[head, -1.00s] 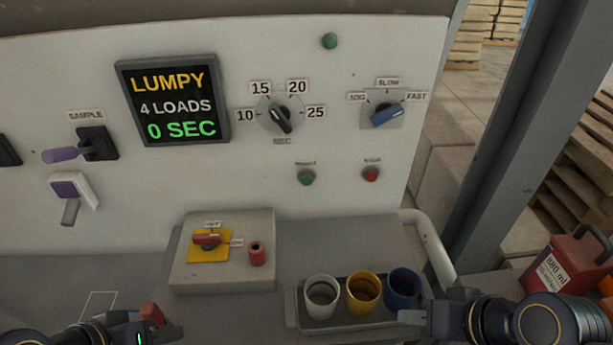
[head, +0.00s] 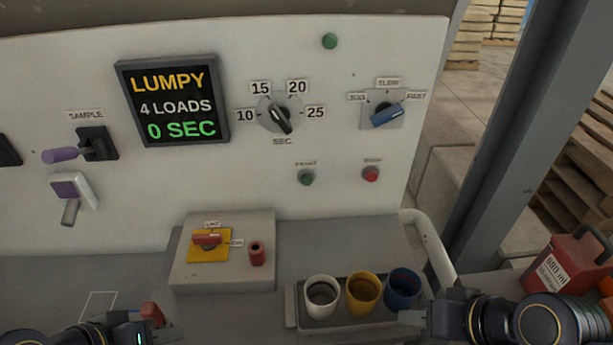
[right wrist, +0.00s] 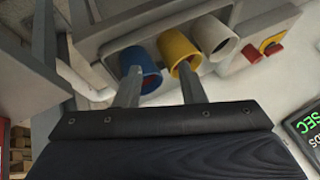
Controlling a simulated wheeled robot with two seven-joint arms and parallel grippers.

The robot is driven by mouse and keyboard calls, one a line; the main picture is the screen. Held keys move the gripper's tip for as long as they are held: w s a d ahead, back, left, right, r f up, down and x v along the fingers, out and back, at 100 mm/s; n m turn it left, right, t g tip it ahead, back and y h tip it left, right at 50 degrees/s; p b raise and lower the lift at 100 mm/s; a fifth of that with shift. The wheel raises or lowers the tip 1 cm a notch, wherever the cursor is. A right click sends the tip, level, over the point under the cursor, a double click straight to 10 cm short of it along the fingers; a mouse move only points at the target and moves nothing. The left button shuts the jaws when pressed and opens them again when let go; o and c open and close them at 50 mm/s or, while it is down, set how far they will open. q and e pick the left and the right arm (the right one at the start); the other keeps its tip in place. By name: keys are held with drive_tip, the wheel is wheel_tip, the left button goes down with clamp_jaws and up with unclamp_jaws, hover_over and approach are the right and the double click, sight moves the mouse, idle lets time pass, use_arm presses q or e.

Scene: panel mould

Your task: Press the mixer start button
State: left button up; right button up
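The green start button (head: 306,178) is on the white panel below the seconds dial, under a small blurred label. The red stop button (head: 371,174) is to its right. My right gripper (head: 415,312) is low at the right, by the cup tray and well below the buttons. In the right wrist view its two fingers (right wrist: 158,80) stand apart with nothing held between them. My left gripper (head: 168,325) is at the lower left edge, partly cut off; a small red piece shows beside it. Its opening is unclear.
The display (head: 173,102) reads LUMPY, 4 LOADS, 0 SEC. The seconds dial (head: 279,113) and blue speed knob (head: 386,115) are above the buttons. A tray (head: 292,308) holds a white, a yellow and a blue cup. A grey box (head: 185,270) carries a red switch.

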idle(0.4)
clamp_jaws()
idle(1.6)
